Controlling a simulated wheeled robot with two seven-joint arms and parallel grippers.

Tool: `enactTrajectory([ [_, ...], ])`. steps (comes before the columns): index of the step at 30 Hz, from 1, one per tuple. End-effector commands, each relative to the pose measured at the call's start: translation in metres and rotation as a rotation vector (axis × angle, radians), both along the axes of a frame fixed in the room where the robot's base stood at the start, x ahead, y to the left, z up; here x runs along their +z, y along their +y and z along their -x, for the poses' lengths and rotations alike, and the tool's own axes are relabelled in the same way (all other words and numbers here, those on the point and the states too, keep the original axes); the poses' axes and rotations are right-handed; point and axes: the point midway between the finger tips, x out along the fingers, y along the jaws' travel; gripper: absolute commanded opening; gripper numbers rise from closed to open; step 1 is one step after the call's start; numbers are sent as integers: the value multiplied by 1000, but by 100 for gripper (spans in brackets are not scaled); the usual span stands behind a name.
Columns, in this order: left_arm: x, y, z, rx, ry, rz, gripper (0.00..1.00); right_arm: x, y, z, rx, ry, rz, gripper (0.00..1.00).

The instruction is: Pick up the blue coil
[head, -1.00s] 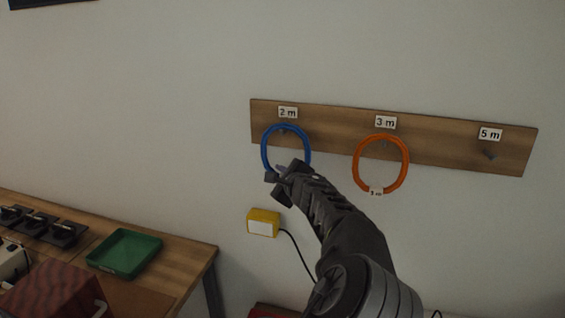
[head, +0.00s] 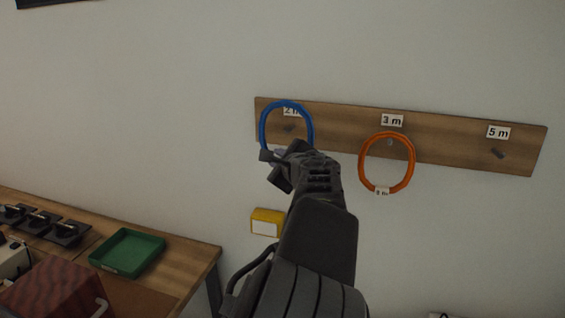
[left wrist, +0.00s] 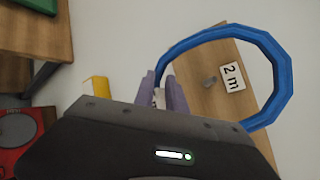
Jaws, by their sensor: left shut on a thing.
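The blue coil (head: 262,127) is a ring in front of the left end of the wooden board, partly covering the "2 m" label (head: 291,111). My left gripper (head: 277,156) is shut on the coil's lower part, where a pale tag shows between the fingers (left wrist: 160,88) in the left wrist view. In that view the coil (left wrist: 287,75) loops up and right. The "2 m" peg (left wrist: 210,82) shows inside the ring, apart from its rim. My right gripper is out of view.
An orange coil (head: 364,162) hangs under "3 m" on the board (head: 450,145); the "5 m" peg (head: 498,153) is bare. A yellow box (head: 266,222) is on the wall below. A green tray (head: 127,252) and a dark red box (head: 55,290) stand at lower left.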

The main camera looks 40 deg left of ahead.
Motion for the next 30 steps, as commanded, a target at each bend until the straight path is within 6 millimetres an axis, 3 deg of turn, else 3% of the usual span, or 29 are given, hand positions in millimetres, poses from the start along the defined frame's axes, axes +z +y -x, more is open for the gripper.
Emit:
enactTrajectory([
  [4,-4,-14,34,-6,-1,3,0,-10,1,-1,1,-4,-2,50],
  [15,1,-40,114,-1,-3,0,0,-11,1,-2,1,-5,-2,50],
  [21,1,-46,133,0,-2,-1,0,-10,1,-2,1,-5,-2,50],
  [30,0,-46,137,2,-2,1,0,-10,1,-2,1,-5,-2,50],
])
